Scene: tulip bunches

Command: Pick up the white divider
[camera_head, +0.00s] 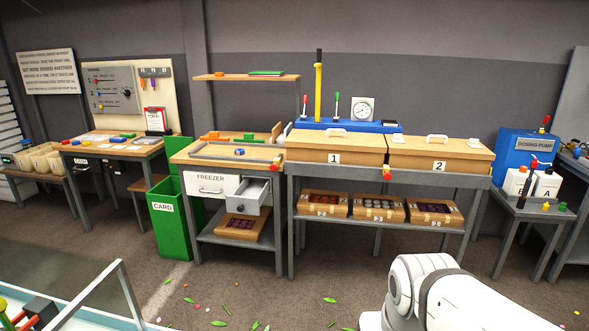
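I cannot make out a white divider for certain in the head view. The white front marked FREEZER (210,186) sits under the middle bench, with a small grey drawer (251,192) pulled open beside it. What lies in the drawer is too small to tell. My white arm (425,290) shows at the bottom right, but its gripper end is outside the picture.
Wooden boxes marked 1 (334,158) and 2 (439,165) stand on the right bench, above several cartons. A green CARD bin (168,221) stands left of the freezer bench. Leaves and petals lie on the otherwise open floor (285,295). A blue dosing pump (521,155) is far right.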

